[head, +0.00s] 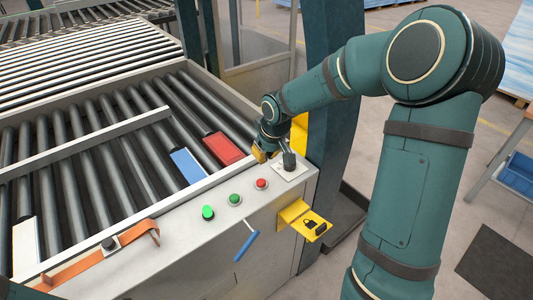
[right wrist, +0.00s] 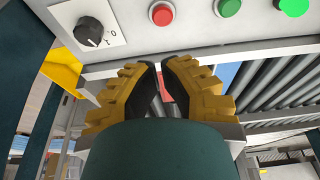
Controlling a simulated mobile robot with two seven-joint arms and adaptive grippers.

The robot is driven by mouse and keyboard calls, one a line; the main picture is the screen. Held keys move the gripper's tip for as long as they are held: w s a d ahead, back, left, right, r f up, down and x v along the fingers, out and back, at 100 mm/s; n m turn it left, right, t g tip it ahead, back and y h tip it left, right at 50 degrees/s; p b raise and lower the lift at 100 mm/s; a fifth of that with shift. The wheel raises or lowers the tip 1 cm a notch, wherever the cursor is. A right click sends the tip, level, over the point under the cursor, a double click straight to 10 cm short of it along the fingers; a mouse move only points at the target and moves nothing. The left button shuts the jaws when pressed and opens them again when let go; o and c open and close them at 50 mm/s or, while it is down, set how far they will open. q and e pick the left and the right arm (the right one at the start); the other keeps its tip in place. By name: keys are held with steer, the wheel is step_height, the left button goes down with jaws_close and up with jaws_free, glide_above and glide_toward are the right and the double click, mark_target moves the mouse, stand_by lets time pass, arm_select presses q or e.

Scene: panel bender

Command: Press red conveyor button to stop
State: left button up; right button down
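The red button (head: 261,184) sits on the light grey panel along the conveyor's front edge, to the right of the green buttons. It also shows at the top of the right wrist view (right wrist: 161,13). My right gripper (head: 263,156) is above the panel's far side, close to the black selector knob (head: 289,159) and apart from the red button. In the right wrist view its yellow fingers (right wrist: 160,66) come together at the tips with nothing held, and the red button lies beyond them. My left gripper is not in view.
A green button (head: 234,199) and a brighter green button (head: 208,212) are left of the red one. A red block (head: 223,149) and a blue block (head: 187,165) lie by the rollers. A yellow lock bracket (head: 303,220) and a blue-handled lever (head: 246,245) stick out in front.

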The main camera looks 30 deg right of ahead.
mark_target(262, 180)
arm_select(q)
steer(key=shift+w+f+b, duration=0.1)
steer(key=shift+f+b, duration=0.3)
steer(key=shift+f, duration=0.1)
arm_select(e)
steer(key=x, duration=0.6)
steer(key=s+x, duration=0.1)
steer(key=x, duration=0.3)
steer(key=shift+f, duration=0.25)
steer(key=shift+f+b, duration=0.95)
steer(key=shift+b, duration=0.1)
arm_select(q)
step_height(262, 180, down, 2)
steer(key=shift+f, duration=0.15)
arm_select(e)
steer(key=shift+s, duration=0.1)
steer(key=shift+r+p, duration=0.45)
steer(key=shift+r, duration=0.05)
step_height(262, 180, up, 3)
steer(key=shift+r+p, duration=0.1)
steer(key=shift+p, duration=0.9)
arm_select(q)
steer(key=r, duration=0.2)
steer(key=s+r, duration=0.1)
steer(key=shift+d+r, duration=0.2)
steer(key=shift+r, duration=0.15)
arm_select(e)
steer(key=v, duration=1)
steer(key=shift+w, duration=0.2)
